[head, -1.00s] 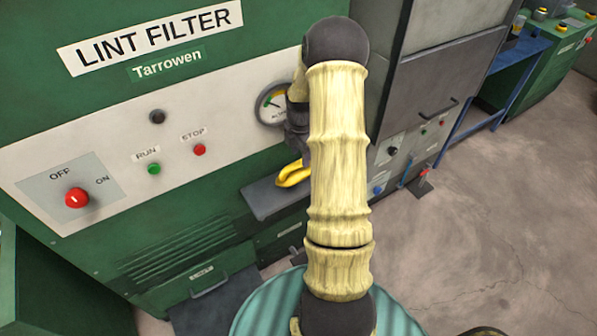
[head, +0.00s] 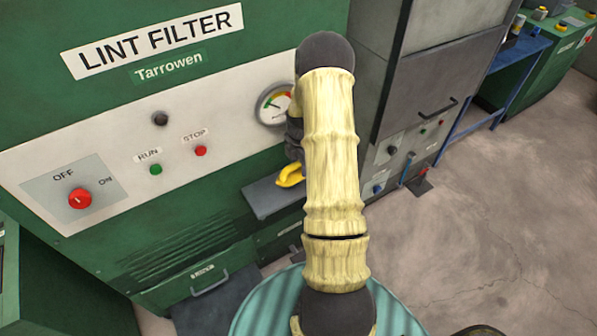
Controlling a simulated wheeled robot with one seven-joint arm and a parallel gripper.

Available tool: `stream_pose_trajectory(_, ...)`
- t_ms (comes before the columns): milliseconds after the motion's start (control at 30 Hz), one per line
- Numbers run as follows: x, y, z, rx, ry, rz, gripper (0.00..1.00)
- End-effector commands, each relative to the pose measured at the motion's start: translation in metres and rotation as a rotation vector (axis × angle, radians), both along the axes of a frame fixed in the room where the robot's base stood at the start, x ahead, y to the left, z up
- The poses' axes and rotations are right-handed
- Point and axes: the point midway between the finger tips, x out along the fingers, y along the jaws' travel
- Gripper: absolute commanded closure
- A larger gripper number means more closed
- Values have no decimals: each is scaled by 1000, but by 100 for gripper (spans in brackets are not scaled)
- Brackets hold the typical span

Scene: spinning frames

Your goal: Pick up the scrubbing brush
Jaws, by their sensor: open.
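My gripper is open. Its fingertips are mostly hidden, and I cannot tell whether they touch the brush.
The green lint filter cabinet (head: 120,240) stands behind the shelf, with a round gauge (head: 274,104) and a red OFF/ON knob (head: 80,198). A grey machine (head: 425,80) stands to the right. The floor (head: 500,230) at the right is clear.

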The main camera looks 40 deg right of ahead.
Motion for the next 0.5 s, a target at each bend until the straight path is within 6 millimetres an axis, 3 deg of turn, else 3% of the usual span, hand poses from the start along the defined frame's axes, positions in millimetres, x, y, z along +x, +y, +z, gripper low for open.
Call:
stream_pose_trajectory(67, 0, 0, 0, 0, 0, 0, 57)
stream_pose_trajectory(300, 0, 0, 0, 0, 0, 0, 100)
stream_pose_trajectory(500, 0, 0, 1, 0, -1, 0, 100)
